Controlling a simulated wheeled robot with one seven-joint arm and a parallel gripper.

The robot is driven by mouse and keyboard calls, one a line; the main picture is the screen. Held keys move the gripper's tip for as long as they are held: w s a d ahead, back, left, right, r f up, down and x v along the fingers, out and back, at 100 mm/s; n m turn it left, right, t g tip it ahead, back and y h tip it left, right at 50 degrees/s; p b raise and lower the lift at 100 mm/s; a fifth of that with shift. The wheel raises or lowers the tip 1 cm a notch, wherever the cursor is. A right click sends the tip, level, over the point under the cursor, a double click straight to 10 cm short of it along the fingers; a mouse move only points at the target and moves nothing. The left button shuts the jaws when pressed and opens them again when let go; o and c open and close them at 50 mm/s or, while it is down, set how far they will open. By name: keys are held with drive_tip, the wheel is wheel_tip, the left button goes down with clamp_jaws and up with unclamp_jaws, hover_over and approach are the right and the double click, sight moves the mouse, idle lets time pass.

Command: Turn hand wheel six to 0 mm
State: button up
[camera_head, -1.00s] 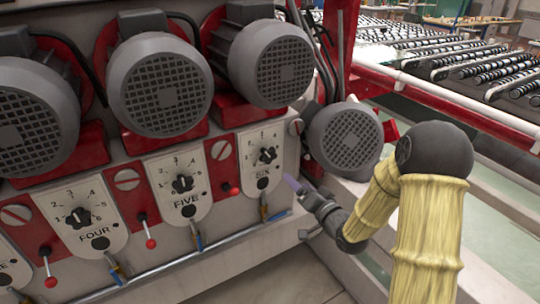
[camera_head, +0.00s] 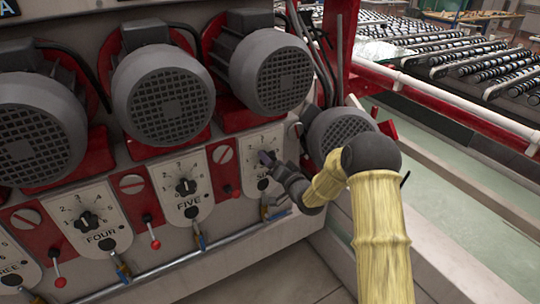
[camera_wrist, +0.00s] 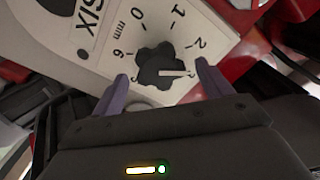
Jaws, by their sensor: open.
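Hand wheel six is a small black lobed knob (camera_wrist: 153,66) on a white dial plate (camera_wrist: 108,32) marked SIX and mm in the wrist view. Its white pointer line points right in that view, past the 2 and well away from the 0. In the head view the plate (camera_head: 254,143) stands at the right end of the row, and my gripper largely hides the knob. My gripper (camera_wrist: 161,74) is open, with one purple finger on each side of the knob. It also shows in the head view (camera_head: 268,160). I cannot tell whether the fingers touch the knob.
Dial five (camera_head: 185,187) and dial four (camera_head: 86,220) are to the left. A red-knobbed lever (camera_head: 234,192) stands between dials five and six. Grey motors (camera_head: 271,70) overhang the dials. A pipe (camera_head: 225,237) runs below, and another motor (camera_head: 338,130) is close to my arm.

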drive_tip(key=shift+x, duration=1.15)
drive_tip(key=c, duration=1)
drive_tip(key=shift+f+n+b, duration=0.15)
drive_tip(key=shift+n+b, duration=0.15)
drive_tip(key=shift+b, duration=0.05)
